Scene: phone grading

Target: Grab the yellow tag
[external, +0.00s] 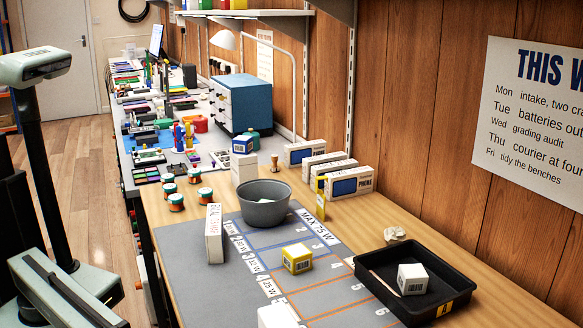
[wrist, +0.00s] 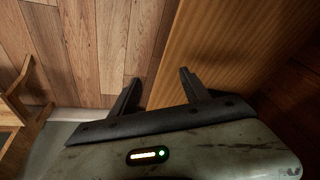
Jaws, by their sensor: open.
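A small yellow block with a white barcode label (external: 297,259), which I take for the yellow tag, sits on the grey marked mat (external: 200,285) in the external view. It stands alone, in front of the grey bowl (external: 265,212). My gripper (wrist: 159,77) is open and empty in the wrist view, with its two dark fingers apart. It points at wooden floor and a plain wooden edge. No tag shows in the wrist view. My arm stands at the left of the external view, well away from the block; the fingers cannot be made out there.
A black tray (external: 374,270) holding a white barcode block (external: 412,279) stands right of the yellow block. Phone boxes (external: 349,182) and a thin yellow upright piece (external: 320,197) stand behind. Another white object (external: 278,317) is at the front.

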